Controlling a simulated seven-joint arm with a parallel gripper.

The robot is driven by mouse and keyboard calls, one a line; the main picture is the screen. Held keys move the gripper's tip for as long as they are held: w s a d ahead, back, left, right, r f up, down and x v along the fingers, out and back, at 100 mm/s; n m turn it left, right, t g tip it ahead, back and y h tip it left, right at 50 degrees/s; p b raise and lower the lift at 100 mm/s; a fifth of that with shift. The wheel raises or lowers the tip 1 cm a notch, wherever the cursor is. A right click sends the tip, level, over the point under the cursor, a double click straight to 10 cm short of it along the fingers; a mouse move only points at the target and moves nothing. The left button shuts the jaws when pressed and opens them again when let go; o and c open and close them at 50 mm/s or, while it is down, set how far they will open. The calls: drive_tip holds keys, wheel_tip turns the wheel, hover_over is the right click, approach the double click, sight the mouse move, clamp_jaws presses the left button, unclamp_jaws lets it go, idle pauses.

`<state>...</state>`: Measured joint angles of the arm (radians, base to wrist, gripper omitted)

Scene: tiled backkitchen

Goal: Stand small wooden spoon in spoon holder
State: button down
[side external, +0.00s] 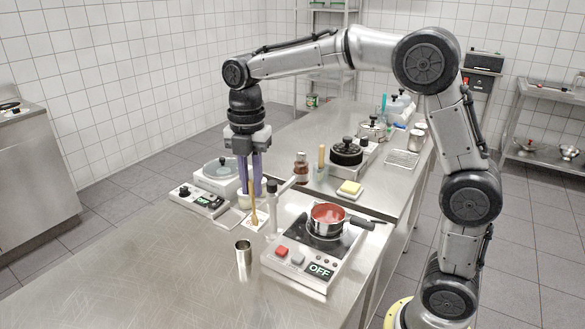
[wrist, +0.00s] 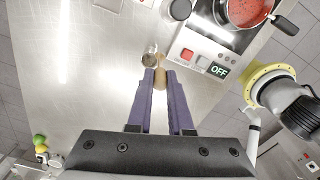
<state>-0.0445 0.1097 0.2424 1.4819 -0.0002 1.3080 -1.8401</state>
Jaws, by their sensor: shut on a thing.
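My gripper (side external: 250,193) points straight down, its purple fingers shut on the small wooden spoon (side external: 253,213). The spoon hangs below the fingertips, roughly upright, above the steel counter. In the wrist view the spoon (wrist: 160,77) shows between the fingertips, partly hidden by them. An open steel cup (side external: 243,255), which looks like the spoon holder, stands upright on the counter, nearer the side camera than the spoon. In the wrist view the cup (wrist: 149,58) appears just beyond the left fingertip. The spoon is outside the cup.
A hot plate (side external: 310,260) with a red-filled saucepan (side external: 328,217) stands right of the cup. The counter's front left is clear.

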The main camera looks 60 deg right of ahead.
drive_tip(key=w+a+f, duration=0.1)
drive_tip(key=a+f, duration=0.2)
drive_tip(key=f, duration=0.4)
drive_tip(key=shift+a, duration=0.15)
idle(0.6)
drive_tip(key=shift+w, duration=0.1)
drive_tip(key=shift+c, duration=1.4)
unclamp_jaws()
drive_tip(key=shift+r, duration=0.15)
wheel_tip(320, 180, up, 6)
drive_tip(key=shift+f, duration=0.1)
